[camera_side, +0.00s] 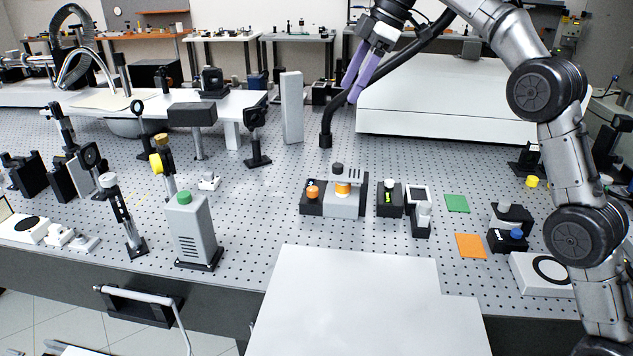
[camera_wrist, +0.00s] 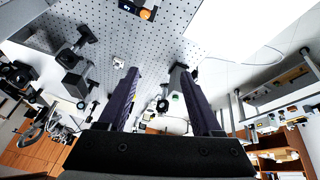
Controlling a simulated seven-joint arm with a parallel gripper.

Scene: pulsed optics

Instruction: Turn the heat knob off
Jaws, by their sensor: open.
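A grey and black device (camera_side: 344,203) stands at the middle of the perforated optical table. An orange knob (camera_side: 312,192) sits on its black left part, and a dark knob (camera_side: 337,169) stands on top near an amber band. No readable label shows which knob is the heat knob. The wrist view shows a black unit with an orange knob (camera_wrist: 146,14) at its top edge. My gripper (camera_side: 353,92) has two purple fingers, is empty and hangs well above and behind the device. The wrist view shows the fingers (camera_wrist: 157,72) spread apart with a gap between them.
Small black units (camera_side: 389,199) stand close right of the device. A green pad (camera_side: 457,203) and an orange pad (camera_side: 471,246) lie flat farther right. A grey box with a green button (camera_side: 190,231) stands left. A tall light panel (camera_side: 291,108) stands behind.

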